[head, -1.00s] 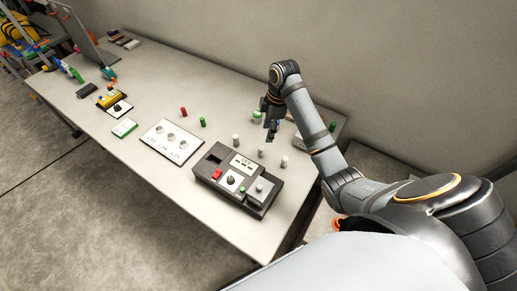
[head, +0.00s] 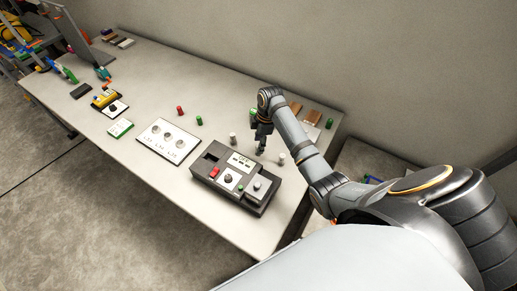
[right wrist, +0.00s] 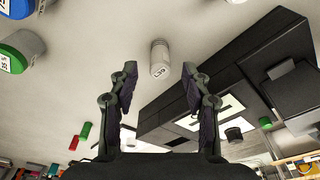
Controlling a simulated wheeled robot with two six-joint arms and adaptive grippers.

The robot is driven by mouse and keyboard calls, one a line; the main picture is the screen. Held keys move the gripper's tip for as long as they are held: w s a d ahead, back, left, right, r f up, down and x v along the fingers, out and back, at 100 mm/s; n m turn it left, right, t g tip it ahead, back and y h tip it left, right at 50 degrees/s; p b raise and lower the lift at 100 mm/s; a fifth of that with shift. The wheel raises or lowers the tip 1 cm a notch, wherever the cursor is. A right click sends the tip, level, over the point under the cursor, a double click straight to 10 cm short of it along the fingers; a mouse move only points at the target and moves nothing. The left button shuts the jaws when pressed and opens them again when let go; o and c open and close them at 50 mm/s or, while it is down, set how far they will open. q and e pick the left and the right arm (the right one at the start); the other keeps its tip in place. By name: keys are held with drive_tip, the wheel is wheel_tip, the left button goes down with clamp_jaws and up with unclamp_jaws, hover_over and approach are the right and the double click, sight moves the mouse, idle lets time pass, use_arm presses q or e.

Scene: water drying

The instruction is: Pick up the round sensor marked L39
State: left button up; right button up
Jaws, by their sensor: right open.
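A short grey-white round sensor (right wrist: 160,58) stands on the table ahead of my right gripper in the right wrist view. It has a dark marking that may read L39, too small to be sure. My right gripper (right wrist: 159,70) is open, with one finger on each side of the sensor in that picture. The fingers do not visibly touch it. My left gripper is not in view.
A dark control box (head: 235,182) stands close in front of my right gripper. A white board (head: 154,143) with round pieces lies to the left. Red (head: 180,110) and green (head: 199,120) cylinders stand behind it. The wall is behind the table.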

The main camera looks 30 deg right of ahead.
drive_tip(key=shift+a+f, duration=0.1)
drive_tip(key=shift+f, duration=0.6)
clamp_jaws()
